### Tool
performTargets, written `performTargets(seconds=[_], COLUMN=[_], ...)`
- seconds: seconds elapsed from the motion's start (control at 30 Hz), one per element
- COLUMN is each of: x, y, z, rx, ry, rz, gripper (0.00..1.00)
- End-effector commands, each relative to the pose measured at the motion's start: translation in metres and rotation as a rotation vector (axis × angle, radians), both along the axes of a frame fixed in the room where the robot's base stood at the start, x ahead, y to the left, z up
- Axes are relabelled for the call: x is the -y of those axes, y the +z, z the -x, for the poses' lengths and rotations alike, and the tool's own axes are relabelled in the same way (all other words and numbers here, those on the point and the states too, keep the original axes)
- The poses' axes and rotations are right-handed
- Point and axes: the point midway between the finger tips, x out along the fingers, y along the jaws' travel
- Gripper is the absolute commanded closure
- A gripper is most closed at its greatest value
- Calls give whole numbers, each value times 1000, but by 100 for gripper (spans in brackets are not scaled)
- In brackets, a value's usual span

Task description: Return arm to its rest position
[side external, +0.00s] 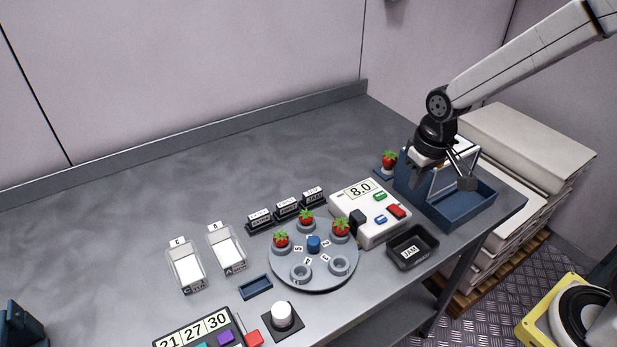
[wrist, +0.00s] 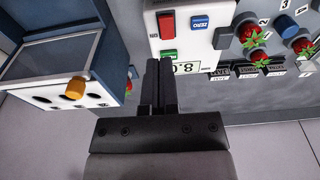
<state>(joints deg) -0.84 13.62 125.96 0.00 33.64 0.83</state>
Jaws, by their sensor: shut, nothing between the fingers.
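My gripper (wrist: 159,72) is shut and empty, its two dark fingers together in the wrist view. In the side view my arm reaches in from the upper right, and its black wrist end hangs above the blue station at the table's right end. The fingertips are hard to make out there. In the wrist view the fingers point toward the white scale (wrist: 186,42), overlapping the edge of its display in the picture. I cannot tell the gap between them. The scale also shows in the side view (side external: 369,231), reading 8.0.
The blue station (side external: 432,205), with a clear panel, stands close below my wrist. A strawberry (side external: 389,159) sits beside it. A round grey turntable (side external: 315,285) holds 3 strawberries. A black JAM tray (side external: 412,260) lies near the front edge. The back left of the table is clear.

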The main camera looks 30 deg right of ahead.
Motion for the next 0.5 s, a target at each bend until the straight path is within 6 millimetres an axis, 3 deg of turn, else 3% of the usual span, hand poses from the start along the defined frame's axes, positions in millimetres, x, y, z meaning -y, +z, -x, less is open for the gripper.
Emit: performTargets(seconds=[0.1,0.3,0.5], x=[2,5,5], y=[-1,-6,-9], z=[29,67,84], rx=[38,88,112], ry=[-1,-1,0], rz=[0,1,2], gripper=[100,100,100])
